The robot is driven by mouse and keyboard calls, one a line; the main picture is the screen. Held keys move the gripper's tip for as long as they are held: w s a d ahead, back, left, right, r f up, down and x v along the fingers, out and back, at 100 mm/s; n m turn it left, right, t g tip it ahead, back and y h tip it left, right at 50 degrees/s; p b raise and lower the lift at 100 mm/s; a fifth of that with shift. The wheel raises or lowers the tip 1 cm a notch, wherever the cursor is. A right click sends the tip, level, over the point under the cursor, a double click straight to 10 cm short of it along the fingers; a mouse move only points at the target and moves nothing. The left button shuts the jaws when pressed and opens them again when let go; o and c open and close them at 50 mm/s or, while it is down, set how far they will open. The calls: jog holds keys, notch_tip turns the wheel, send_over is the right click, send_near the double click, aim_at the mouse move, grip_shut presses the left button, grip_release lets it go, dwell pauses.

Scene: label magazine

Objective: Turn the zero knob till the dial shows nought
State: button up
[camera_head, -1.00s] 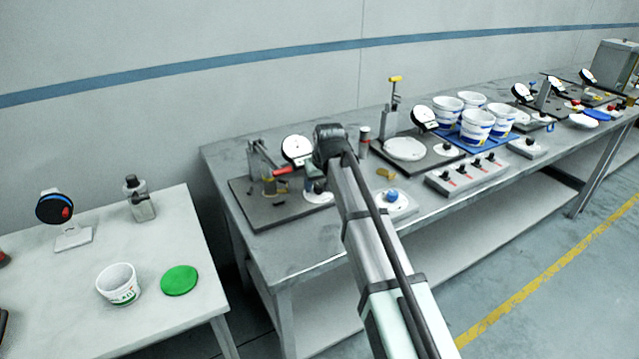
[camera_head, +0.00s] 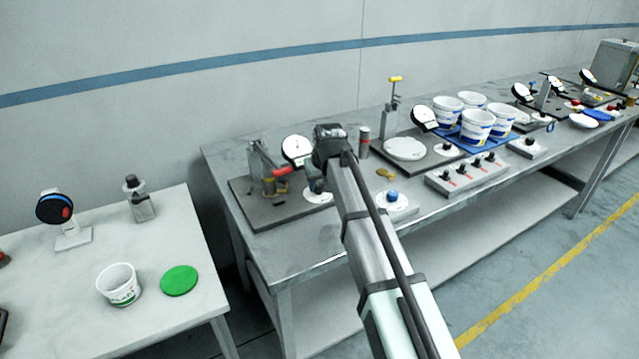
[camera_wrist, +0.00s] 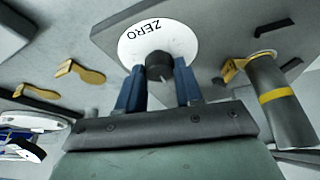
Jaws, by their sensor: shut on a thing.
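In the wrist view, the dark zero knob (camera_wrist: 158,66) stands on a white round plate (camera_wrist: 140,42) marked ZERO. The two blue fingers of my gripper (camera_wrist: 158,86) are on either side of the knob and shut on it. In the head view, my gripper (camera_head: 317,186) reaches down over the white plate (camera_head: 322,198) on a dark base; my wrist hides the knob. The dial (camera_head: 298,150) is a white round face just left of my wrist. Its needle and reading are too small to tell.
A clamp with a red handle (camera_head: 281,171) stands left of my gripper. A blue knob on a white block (camera_head: 393,197) is to the right. A grey cylinder with a yellow band (camera_wrist: 281,100) stands close to my right finger in the wrist view.

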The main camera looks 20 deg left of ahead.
jog(key=shift+a+m+h, duration=0.1)
jog(key=shift+m+h, duration=0.4)
jog(key=shift+m, duration=0.9)
jog(key=shift+a+m+h, duration=0.1)
jog(key=shift+m+h, duration=0.4)
jog(key=shift+m, duration=0.9)
jog(key=shift+d+t, duration=0.1)
jog(key=shift+t, duration=0.2)
jog(key=o, duration=1)
jog(key=shift+o, duration=0.2)
jog(key=v, duration=1.3)
jog(key=shift+r, duration=0.4)
jog(key=shift+s, duration=0.1)
